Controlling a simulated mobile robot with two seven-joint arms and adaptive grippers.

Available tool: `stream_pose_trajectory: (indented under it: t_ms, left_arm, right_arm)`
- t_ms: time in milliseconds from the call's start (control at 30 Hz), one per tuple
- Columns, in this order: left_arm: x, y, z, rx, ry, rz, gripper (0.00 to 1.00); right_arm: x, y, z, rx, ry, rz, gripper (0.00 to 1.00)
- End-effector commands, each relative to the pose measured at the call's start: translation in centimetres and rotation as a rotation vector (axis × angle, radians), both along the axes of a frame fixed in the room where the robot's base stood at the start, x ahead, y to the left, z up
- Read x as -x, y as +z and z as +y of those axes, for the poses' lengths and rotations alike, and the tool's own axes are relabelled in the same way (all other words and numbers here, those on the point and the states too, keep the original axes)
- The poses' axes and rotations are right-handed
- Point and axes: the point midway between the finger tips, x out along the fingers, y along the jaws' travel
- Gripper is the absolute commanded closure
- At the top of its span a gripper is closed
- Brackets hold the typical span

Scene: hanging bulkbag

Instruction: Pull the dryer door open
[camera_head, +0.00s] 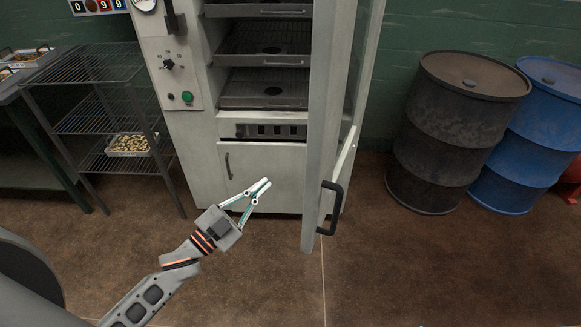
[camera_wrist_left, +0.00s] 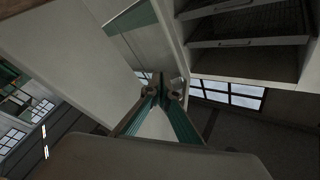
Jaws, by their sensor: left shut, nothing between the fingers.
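The dryer (camera_head: 190,80) is a pale cabinet with several dark trays inside. Its door (camera_head: 324,110) stands open, swung out toward me and seen nearly edge-on. A black handle (camera_head: 329,208) sits low on the door's right side. My left gripper (camera_head: 265,186) is shut and empty, left of the door and in front of the lower cabinet panel, apart from the handle. In the left wrist view, the gripper fingers (camera_wrist_left: 160,88) meet at their tips, with shelves (camera_wrist_left: 245,40) of the dryer at upper right. My right gripper is not in view.
A wire rack (camera_head: 100,115) with a tray of small pale pieces (camera_head: 128,145) stands left of the dryer. A black barrel (camera_head: 450,130) and a blue barrel (camera_head: 535,135) stand at right. The brown floor in front is clear.

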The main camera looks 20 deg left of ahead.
Motion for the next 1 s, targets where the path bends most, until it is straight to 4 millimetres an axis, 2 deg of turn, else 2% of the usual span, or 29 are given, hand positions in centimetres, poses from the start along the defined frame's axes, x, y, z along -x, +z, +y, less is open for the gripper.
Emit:
stream_pose_trajectory:
  t_ms: [33, 100, 200, 300, 500, 700, 867, 1000]
  left_arm:
    - [-0.9, 1.8, -0.1, -0.04, -0.055, -0.099, 1.0]
    - [-1.3, 4.6, -0.4, -0.098, -0.141, -0.233, 1.0]
    - [-1.1, 7.8, -0.8, -0.185, -0.273, -0.404, 1.0]
    - [-0.4, 9.9, -0.9, -0.281, -0.415, -0.542, 1.0]
    - [1.5, 11.6, 0.8, -0.478, -0.704, -0.71, 1.0]
    - [3.0, 12.2, 3.7, -0.615, -0.915, -0.738, 1.0]
    - [3.6, 12.6, 5.0, -0.658, -0.986, -0.731, 1.0]
    - [3.8, 12.8, 4.5, -0.663, -0.999, -0.731, 1.0]
  right_arm:
    - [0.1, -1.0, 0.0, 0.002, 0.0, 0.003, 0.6]
    - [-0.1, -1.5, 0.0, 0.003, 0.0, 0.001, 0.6]
    - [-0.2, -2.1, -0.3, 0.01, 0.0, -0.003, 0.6]
    - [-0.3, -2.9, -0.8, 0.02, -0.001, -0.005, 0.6]
    - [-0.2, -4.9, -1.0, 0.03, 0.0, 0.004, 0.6]
    - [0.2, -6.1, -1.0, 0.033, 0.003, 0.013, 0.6]
    - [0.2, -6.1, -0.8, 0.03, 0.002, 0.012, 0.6]
    - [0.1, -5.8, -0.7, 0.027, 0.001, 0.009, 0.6]
